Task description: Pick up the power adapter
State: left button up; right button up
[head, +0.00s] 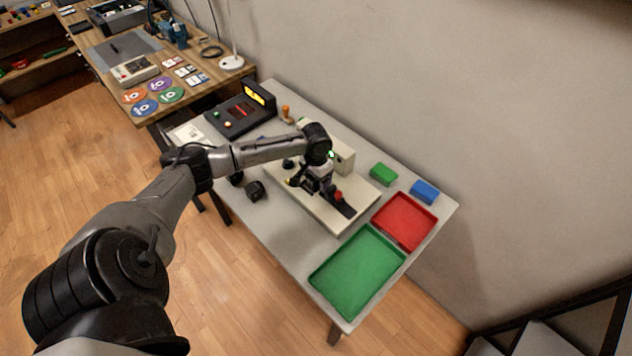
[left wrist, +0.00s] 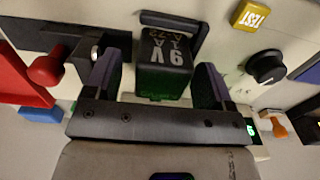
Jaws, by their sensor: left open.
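The power adapter (left wrist: 163,72) is a black block with white print reading "9V 1A" in the left wrist view. It sits on the pale test fixture (head: 345,212), between the two fingers of my left gripper (left wrist: 158,84). The fingers are open, with a visible gap on each side of the block. In the head view my left gripper (head: 306,184) is low over the fixture, and the arm and gripper mostly hide the adapter. My right gripper is not in view.
A red knob (left wrist: 46,70) and a black dial (left wrist: 266,66) stand beside the gripper. A green tray (head: 357,273) and a red tray (head: 405,221) lie at the right, near green (head: 384,173) and blue (head: 425,191) blocks. A small black object (head: 255,191) lies near the table's front edge.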

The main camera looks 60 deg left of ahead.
pick_arm(q)
jog(key=shift+f, duration=0.15)
jog(key=c, duration=1.2)
